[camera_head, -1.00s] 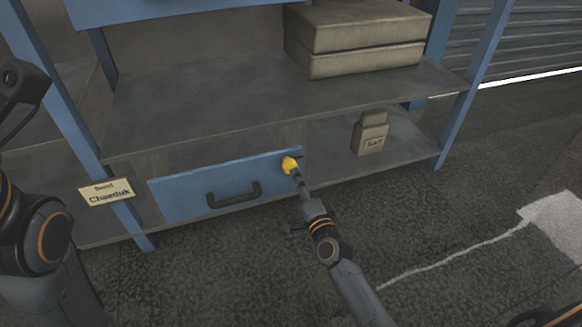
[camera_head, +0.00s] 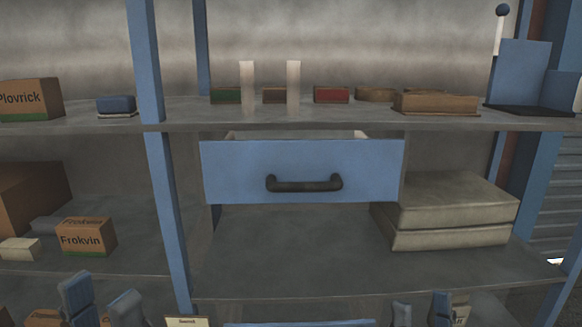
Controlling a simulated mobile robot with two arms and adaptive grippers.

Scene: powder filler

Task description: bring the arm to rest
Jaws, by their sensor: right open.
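My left gripper (camera_head: 101,299) shows at the lower left edge of the head view. Its two blue-grey fingers point up and stand apart with nothing seen between them. My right gripper (camera_head: 421,311) shows at the bottom edge, right of the middle. Its two fingertips are apart, and it looks empty. The rest of both arms is below the picture. Both grippers are in front of the lower part of the shelf unit.
A blue upper drawer (camera_head: 237,172) with a dark handle (camera_head: 304,184) stands slightly out. Beige flat boxes (camera_head: 455,212) lie right of it. A Frokvin box (camera_head: 86,238) sits on the left shelf. A blue post (camera_head: 168,220) stands between. The lower drawer (camera_head: 300,324) barely shows.

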